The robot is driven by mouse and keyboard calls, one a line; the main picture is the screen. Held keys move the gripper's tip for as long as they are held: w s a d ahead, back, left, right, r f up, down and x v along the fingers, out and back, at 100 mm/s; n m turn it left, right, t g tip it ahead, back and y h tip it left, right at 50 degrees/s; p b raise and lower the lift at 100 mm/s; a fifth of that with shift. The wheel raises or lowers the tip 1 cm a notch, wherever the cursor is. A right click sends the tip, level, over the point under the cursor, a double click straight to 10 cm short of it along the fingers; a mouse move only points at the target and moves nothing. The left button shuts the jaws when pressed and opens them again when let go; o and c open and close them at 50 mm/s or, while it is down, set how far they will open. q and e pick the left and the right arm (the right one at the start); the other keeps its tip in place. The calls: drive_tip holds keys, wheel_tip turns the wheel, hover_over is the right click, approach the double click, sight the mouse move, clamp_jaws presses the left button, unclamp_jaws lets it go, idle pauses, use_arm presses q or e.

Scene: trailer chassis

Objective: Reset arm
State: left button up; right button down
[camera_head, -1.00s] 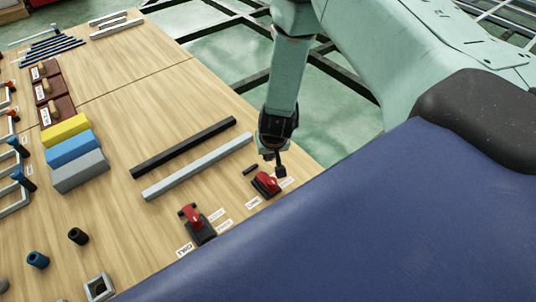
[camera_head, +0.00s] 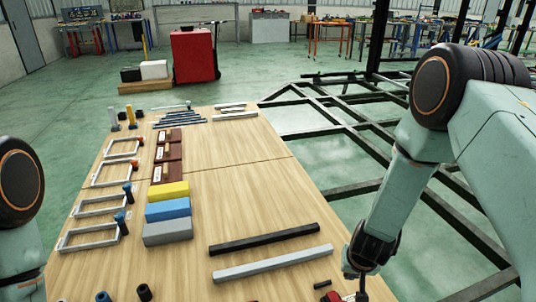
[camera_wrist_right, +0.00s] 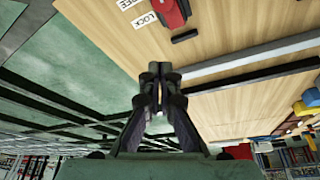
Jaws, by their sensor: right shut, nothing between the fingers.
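My right arm comes down at the right in the head view. Its gripper (camera_head: 358,288) is at the bottom edge, by the table's right edge, partly cut off. In the right wrist view my right gripper (camera_wrist_right: 160,78) is shut and empty, with its fingers together. Beyond the fingertips there, a red switch (camera_wrist_right: 172,12) sits on the wooden table (camera_wrist_right: 115,40), with labels beside it, one reading LOCK. At the left of the head view only part of my left arm shows; its gripper is out of view.
On the table (camera_head: 245,180) lie a black bar (camera_head: 264,239), a grey bar (camera_head: 273,263), and yellow (camera_head: 168,191), blue (camera_head: 168,209) and grey (camera_head: 167,231) blocks. Grey frames (camera_head: 92,236) stand left. A dark chassis frame (camera_head: 340,125) lies beyond the right edge. A red cabinet (camera_head: 193,54) stands behind.

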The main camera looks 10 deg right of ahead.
drive_tip(key=s+a+f+n+g, duration=0.1)
drive_tip(key=s+a, duration=0.3)
drive_tip(key=s, duration=1)
drive_tip(key=s+a+f+n+g+y, duration=0.1)
drive_tip(key=s+a+f+n+g, duration=0.1)
drive_tip(key=s, duration=1.2)
drive_tip(key=shift+s+a+n+g+y, duration=0.3)
drive_tip(key=shift+a+n, duration=0.3)
drive_tip(key=shift+a, duration=0.55)
drive_tip(key=shift+w, duration=0.1)
